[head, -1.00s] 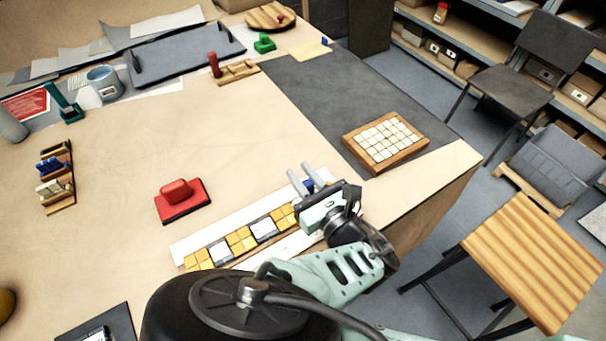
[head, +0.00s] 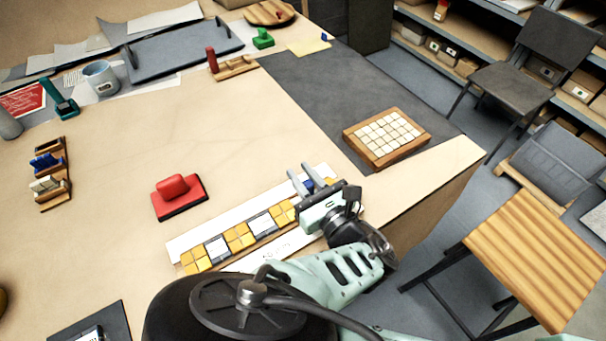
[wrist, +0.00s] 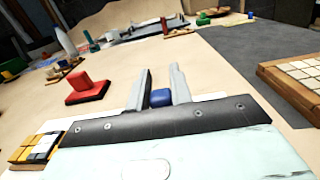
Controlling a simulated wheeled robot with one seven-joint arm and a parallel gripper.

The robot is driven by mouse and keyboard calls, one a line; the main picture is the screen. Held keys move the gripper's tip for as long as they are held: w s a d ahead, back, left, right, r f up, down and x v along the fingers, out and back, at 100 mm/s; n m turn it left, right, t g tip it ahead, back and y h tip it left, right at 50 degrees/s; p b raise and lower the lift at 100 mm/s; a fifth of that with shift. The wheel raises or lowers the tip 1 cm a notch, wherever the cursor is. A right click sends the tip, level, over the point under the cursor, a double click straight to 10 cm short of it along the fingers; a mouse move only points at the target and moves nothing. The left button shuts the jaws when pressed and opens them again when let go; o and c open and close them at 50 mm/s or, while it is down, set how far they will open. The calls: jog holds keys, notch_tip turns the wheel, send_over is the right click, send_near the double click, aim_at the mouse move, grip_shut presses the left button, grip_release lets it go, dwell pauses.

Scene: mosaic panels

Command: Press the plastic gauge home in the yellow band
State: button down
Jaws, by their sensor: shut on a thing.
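My gripper (head: 300,177) is over the right end of the yellow band (head: 238,238), a row of yellow tiles broken by white tiles in dark frames on a white strip. Its fingers are shut on a small blue block (head: 310,185), seemingly the plastic gauge. The wrist view shows the blue block (wrist: 160,97) between the two grey fingers (wrist: 160,88). The left part of the band (wrist: 35,148) shows at the lower left there. My gripper hides the band's right end. I cannot tell whether the block touches the band.
A red-handled block (head: 178,195) stands behind the band. A wooden tray of white tiles (head: 387,137) lies at the right, near the table edge. A rack with blue and white pieces (head: 50,175) stands at the left.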

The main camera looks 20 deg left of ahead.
jog(key=shift+s+a+f, duration=0.15)
jog(key=shift+s+f, duration=0.1)
jog(key=c, duration=1.2)
grip_release()
jog(key=shift+o, duration=0.2)
jog(key=shift+r+p, duration=0.5)
jog(key=shift+r, duration=0.05)
notch_tip(320, 180, up, 8)
jog(key=p, duration=0.7)
jog(key=w+d+f+m+t+h+b, duration=0.1)
jog(key=w+d+m+t+h+b, duration=0.2)
jog(key=d, duration=1.1)
jog(key=w+d+f+m+t+h+b, duration=0.2)
jog(key=w+d+h, duration=0.6)
jog(key=w+d, duration=0.5)
jog(key=shift+d+f+m+t+h+b, duration=0.35)
jog(key=shift+d+m+t+b, duration=0.35)
jog(key=shift+m+b, duration=0.85)
